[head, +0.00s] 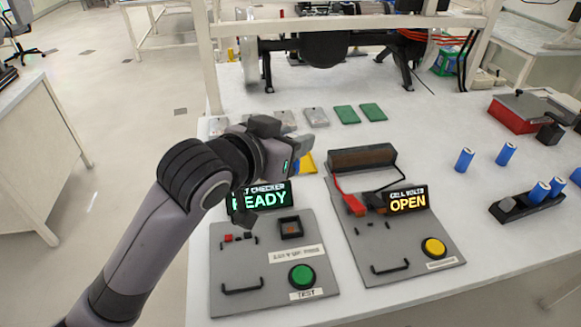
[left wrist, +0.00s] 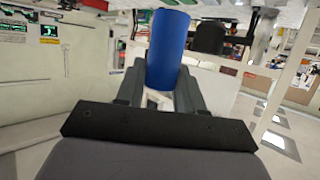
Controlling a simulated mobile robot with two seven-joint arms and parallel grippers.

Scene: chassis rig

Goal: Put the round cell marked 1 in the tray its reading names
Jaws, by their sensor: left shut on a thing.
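My left gripper (head: 298,148) is over the table, above and behind the checker panel with the green button. In the left wrist view its fingers (left wrist: 162,88) are shut on a blue round cell (left wrist: 168,45). No mark on this cell is legible, and it is hidden behind the gripper in the head view. The cell meter's display (head: 408,200) reads OPEN. A brown block (head: 362,157) sits behind it, with red and black leads near it. No tray is clearly identifiable. My right gripper is not in view.
Blue cells stand on the table (head: 464,160) and in a dark holder (head: 512,211) at right. The checker display (head: 262,198) reads READY. Green plates (head: 347,115) and grey plates (head: 316,117) lie at the back. A red box (head: 515,112) stands far right.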

